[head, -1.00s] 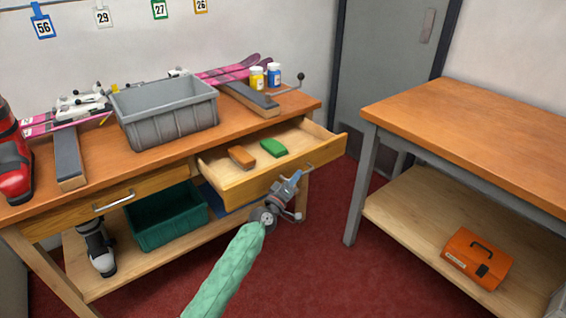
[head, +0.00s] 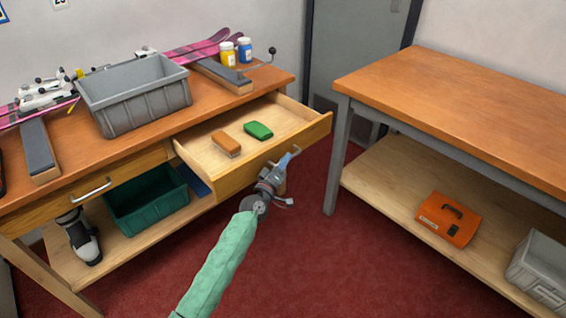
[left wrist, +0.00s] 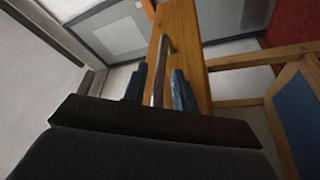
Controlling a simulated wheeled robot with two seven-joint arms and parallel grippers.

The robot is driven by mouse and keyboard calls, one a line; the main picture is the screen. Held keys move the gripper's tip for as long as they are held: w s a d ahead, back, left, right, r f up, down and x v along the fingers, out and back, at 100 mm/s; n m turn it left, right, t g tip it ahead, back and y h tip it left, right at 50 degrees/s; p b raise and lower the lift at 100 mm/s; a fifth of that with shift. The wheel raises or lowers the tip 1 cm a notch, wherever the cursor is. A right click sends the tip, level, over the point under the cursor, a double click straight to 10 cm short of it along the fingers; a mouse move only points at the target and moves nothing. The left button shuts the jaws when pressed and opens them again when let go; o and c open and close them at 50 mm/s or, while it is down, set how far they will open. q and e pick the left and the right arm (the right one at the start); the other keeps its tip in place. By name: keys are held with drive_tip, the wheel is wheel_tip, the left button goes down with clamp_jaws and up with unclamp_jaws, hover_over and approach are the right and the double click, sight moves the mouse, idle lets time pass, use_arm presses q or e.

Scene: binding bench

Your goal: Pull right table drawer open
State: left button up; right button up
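The right table drawer (head: 236,182) is pulled well out of the wooden bench and its inside shows. An orange-brown block (head: 226,144) and a green block (head: 258,130) lie in it. My left gripper (head: 286,163) is at the drawer front, shut on the drawer's metal handle (head: 296,149). In the left wrist view the handle (left wrist: 165,52) runs between the two dark fingers (left wrist: 159,90), with the wooden drawer front behind it. The gripper hides part of the handle in the head view. My right gripper is not in view.
The bench top (head: 112,143) bears a grey bin (head: 140,108), pink skis and two small bottles. The left drawer, with its handle (head: 91,190), is shut. A green bin (head: 148,208) stands below. A second table (head: 460,100) stands right. Red floor (head: 310,250) between is clear.

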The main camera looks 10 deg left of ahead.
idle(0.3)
